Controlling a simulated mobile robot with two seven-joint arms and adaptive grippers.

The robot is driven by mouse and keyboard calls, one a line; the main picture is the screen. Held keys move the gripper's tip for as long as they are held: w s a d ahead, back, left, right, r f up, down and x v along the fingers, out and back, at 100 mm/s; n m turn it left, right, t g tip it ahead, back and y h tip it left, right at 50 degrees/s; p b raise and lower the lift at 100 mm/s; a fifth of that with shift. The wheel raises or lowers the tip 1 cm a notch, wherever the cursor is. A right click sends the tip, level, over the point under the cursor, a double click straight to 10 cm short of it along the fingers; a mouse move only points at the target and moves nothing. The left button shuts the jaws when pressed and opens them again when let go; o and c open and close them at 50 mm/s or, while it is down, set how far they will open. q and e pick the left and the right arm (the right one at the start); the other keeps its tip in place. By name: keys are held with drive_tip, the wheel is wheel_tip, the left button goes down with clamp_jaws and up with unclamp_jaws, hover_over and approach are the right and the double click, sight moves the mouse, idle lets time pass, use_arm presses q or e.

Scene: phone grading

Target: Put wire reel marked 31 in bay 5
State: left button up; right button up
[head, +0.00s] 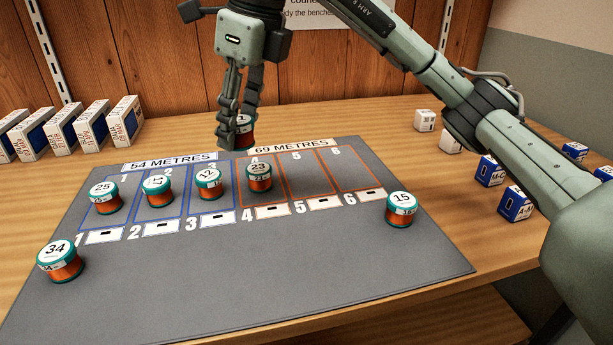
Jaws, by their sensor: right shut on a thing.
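My right gripper (238,140) points down over the back edge of the grey mat, above and behind bay 4. It is shut on a wire reel (246,133), which is partly hidden by the fingers; its number cannot be read. Bay 5 (309,178), outlined in orange under the 69 METRES label, is empty. It lies to the right of bay 4, which holds reel 23 (259,177). No other reel in view shows 31. My left gripper is not in view.
Reels 25 (104,198), 17 (158,191) and 12 (208,184) stand in bays 1 to 3. Reel 34 (60,262) and reel 15 (401,209) stand outside the bays. Bay 6 (350,172) is empty. Boxes (62,128) line the back left; small boxes (491,171) stand right.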

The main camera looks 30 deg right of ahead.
hover_over(303, 179)
drive_tip(key=f, duration=0.7)
drive_tip(key=shift+s+d, duration=0.3)
drive_tip(key=shift+d, duration=0.05)
wheel_tip(303, 179, down, 3)
drive_tip(key=shift+f, duration=0.5)
use_arm(q)
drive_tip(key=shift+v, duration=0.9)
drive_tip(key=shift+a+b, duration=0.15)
drive_tip(key=shift+b, duration=0.15)
use_arm(e)
drive_tip(key=shift+f, duration=0.1)
drive_tip(key=o, duration=1.1)
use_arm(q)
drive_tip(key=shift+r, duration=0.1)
